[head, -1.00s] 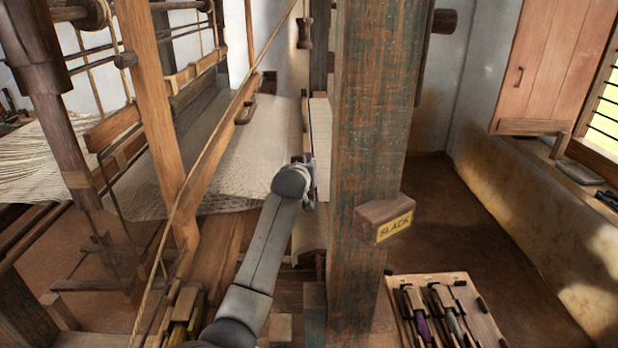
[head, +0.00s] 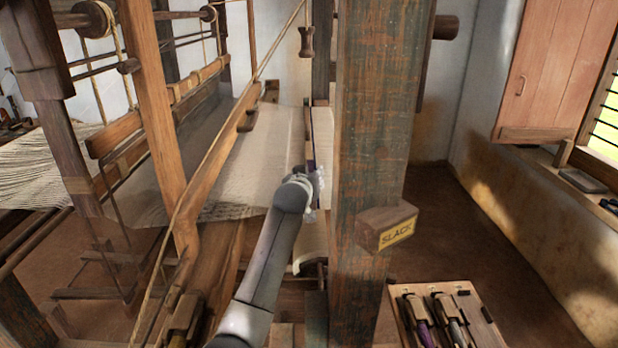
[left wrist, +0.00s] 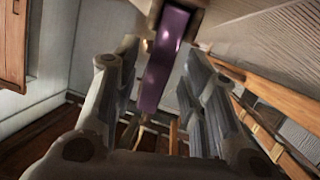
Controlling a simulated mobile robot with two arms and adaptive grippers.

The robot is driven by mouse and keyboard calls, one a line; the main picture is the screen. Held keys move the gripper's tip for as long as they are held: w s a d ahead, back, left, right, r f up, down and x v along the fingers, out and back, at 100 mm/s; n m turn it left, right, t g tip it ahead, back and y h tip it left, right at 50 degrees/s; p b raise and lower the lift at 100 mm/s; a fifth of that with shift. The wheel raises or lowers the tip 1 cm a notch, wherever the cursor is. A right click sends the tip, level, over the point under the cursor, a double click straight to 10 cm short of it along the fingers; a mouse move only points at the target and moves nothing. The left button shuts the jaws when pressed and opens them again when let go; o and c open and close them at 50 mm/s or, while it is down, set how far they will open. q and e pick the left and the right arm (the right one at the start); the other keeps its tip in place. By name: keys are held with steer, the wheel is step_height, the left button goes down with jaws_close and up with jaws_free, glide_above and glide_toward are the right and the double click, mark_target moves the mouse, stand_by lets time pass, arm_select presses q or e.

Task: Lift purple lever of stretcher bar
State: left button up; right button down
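The purple lever (left wrist: 170,40) of the stretcher bar hangs down in the left wrist view, between the two fingers of my left gripper (left wrist: 160,68). The fingers are open, one on each side of the lever, and a gap shows on both sides. In the head view the lever (head: 309,158) is a thin purple strip beside the cloth edge, just above my left gripper (head: 318,186). The wooden post hides part of that side, and the fingers look small there. My right gripper is not in view.
A thick wooden post (head: 375,120) stands right of my left arm, with a block marked SLACK (head: 388,226). The woven cloth (head: 255,150) stretches to the left. A tool board (head: 470,300) lies low at the right. Open floor (head: 450,215) lies behind it.

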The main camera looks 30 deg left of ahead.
arm_select(q)
steer(key=shift+r, duration=0.45)
step_height(320, 180, up, 9)
steer(key=shift+c, duration=0.3)
